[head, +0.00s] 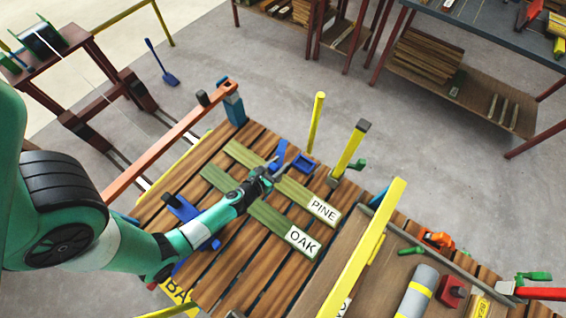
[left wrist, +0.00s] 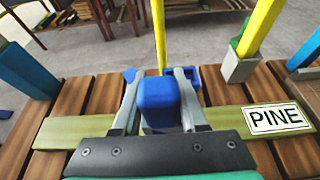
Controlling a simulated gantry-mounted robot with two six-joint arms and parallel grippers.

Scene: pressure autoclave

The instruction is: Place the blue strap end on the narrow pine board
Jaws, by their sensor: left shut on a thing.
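The narrow pine board (head: 238,153), greenish with a white PINE label (head: 323,210), lies on the slatted wooden deck. It also shows in the left wrist view (left wrist: 75,130). My left gripper (head: 267,172) is over the middle of this board. In the left wrist view, my gripper (left wrist: 160,90) is shut on the blue strap end (left wrist: 160,98), a rounded blue block between the fingers. The block hides the board beneath it, so I cannot tell whether it touches the wood. More blue parts (head: 303,164) show just beyond the gripper. My right gripper is not in view.
The oak board (head: 270,218) with its OAK label lies parallel, nearer me. A blue piece (head: 185,208) lies by its left end. Yellow posts (head: 349,150) stand beyond the pine board. A yellow bar (head: 375,240) and a tray with tools lie to the right.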

